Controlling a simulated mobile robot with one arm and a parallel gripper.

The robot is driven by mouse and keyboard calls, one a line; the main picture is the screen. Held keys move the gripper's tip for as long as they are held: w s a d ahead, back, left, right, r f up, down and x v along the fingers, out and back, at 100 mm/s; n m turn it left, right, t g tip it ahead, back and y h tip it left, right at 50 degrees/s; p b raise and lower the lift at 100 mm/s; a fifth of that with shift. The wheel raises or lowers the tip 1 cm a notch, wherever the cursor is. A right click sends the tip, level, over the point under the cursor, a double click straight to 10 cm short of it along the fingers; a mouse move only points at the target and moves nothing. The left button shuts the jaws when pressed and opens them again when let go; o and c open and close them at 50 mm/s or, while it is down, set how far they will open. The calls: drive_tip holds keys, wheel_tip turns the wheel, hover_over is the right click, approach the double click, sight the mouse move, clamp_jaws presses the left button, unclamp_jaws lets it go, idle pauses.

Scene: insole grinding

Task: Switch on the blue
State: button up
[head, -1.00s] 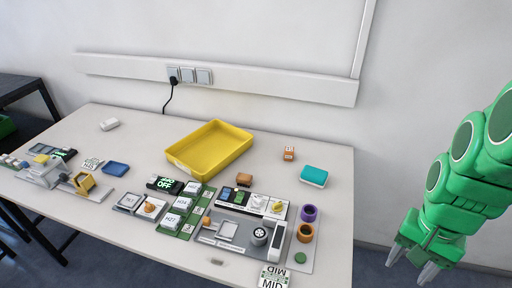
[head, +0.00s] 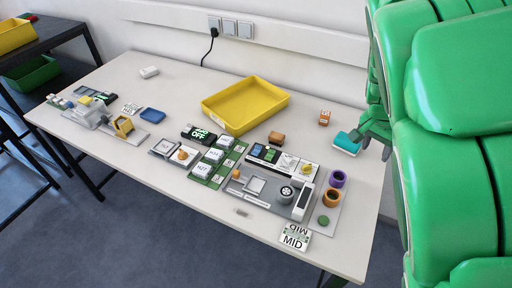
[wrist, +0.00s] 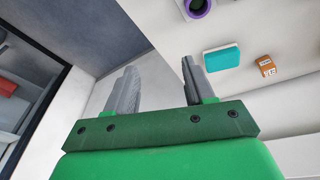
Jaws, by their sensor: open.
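The right-hand grey station (head: 270,186) has a dark panel (head: 263,153) with blue and green fields, next to a white plate with a yellow knob (head: 306,168). My gripper (head: 376,144) is at the table's right side by the teal block (head: 347,143). In the wrist view my gripper (wrist: 158,88) is open with nothing between its fingers; the teal block (wrist: 221,58) lies beyond them.
A yellow tray (head: 246,106) stands at the back middle. Green slabs with white labelled blocks (head: 216,158) lie mid-table. Purple (head: 338,178) and orange (head: 331,197) rings stand at the right. A dark shelf with bins is at far left. The front left table edge is clear.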

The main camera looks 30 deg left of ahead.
drive_tip(key=w+a+f+n+t, duration=0.1)
drive_tip(key=w+a+f, duration=0.15)
drive_tip(key=a, duration=0.55)
drive_tip(key=w+a+f+n+t, duration=0.1)
drive_tip(key=w+a+f, duration=0.15)
drive_tip(key=a, duration=0.65)
drive_tip(key=n+y, duration=0.2)
drive_tip(key=n, duration=0.1)
approach(257, 150)
drive_tip(key=shift+x, duration=3.65)
drive_tip(key=shift+c, duration=0.4)
